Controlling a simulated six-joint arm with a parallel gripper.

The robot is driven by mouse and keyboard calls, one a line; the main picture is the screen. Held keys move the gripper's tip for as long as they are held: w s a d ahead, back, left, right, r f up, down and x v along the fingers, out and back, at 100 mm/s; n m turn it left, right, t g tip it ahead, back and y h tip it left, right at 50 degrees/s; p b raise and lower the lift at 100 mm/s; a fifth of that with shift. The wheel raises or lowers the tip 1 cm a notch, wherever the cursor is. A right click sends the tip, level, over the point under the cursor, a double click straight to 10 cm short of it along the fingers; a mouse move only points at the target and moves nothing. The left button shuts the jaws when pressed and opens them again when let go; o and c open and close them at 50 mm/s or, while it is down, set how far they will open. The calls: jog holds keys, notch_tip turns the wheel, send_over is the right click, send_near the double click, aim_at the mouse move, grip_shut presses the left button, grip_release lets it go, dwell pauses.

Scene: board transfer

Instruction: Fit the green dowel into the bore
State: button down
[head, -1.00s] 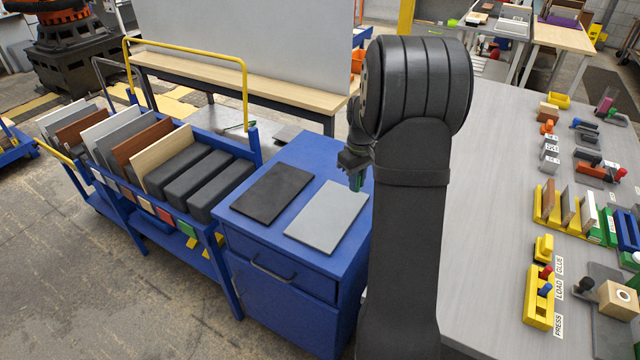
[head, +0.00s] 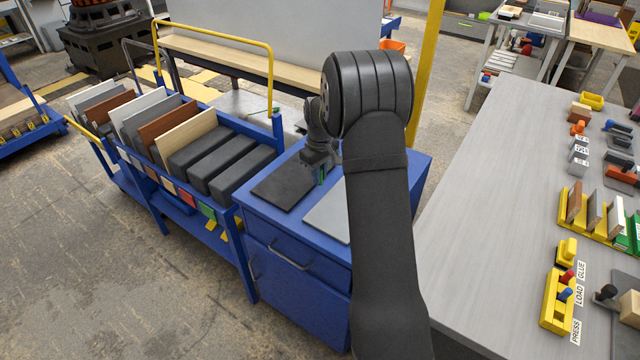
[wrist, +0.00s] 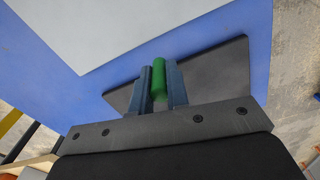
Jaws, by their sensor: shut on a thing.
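My gripper (head: 320,164) is over the blue cabinet top, near the right end of the black plate. It is shut on the green dowel (head: 321,174), which shows as a small green piece below the fingers. In the wrist view the dowel (wrist: 159,78) is between the two grey-blue fingers and sticks out past their tips. A light wooden block (head: 630,308) stands at the right edge of the head view, on the grey table, far from my gripper. It is cut off by the frame, and I cannot make out a bore in it now.
The black plate (head: 290,184) and a grey plate (head: 330,215) lie on the blue cabinet (head: 300,290). A blue cart (head: 160,180) with boards and dark blocks stands to the left. The grey table (head: 485,200) has a wide bare area, with fixtures along its right side.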

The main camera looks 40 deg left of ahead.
jog(key=shift+f, duration=2)
jog(key=shift+f, duration=0.15)
jog(key=c, duration=1.4)
grip_release()
notch_tip(320, 180, up, 11)
jog(key=shift+r, duration=0.1)
jog(key=shift+o, duration=0.5)
jog(key=shift+r, duration=0.6)
